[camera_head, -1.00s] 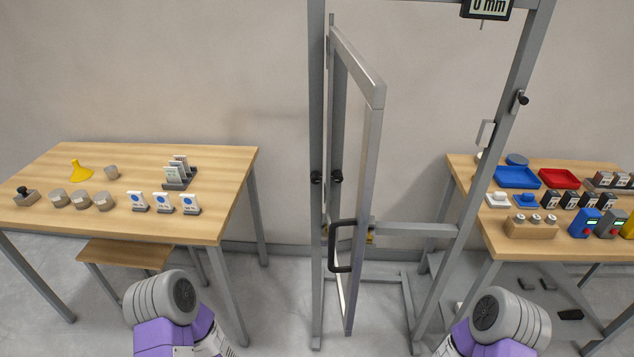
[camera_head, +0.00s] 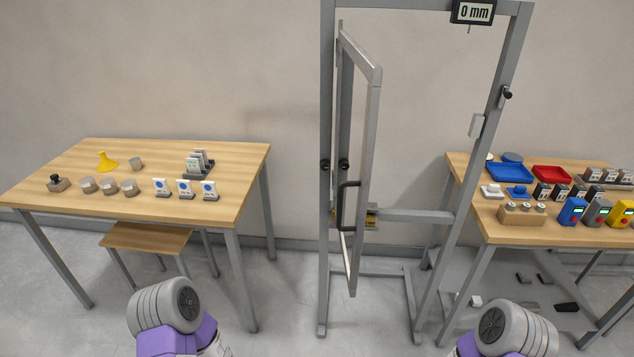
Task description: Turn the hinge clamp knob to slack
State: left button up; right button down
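A grey metal test frame (camera_head: 327,240) stands in the middle, with a narrow door leaf (camera_head: 366,165) swung open on its left post. Two small black knobs show at mid-height there: one on the left post (camera_head: 325,165) and one just to its right (camera_head: 343,165). A further black knob (camera_head: 507,92) sits on the right post. I cannot tell from the picture which one is the hinge clamp knob or how tight any is. The leaf has a black pull handle (camera_head: 341,207). Neither of my grippers is in view; only parts of my arms show at the bottom edge.
A wooden table (camera_head: 120,210) with small parts stands at left, a low stool (camera_head: 150,238) under it. Another table (camera_head: 480,222) at right holds trays and coloured devices. A "0 mm" display (camera_head: 472,12) hangs on the top bar. Open floor lies before the frame.

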aim_at(324, 164)
jog(key=u, duration=1.8)
jog(key=i, duration=1.95)
jog(key=z, duration=2.6)
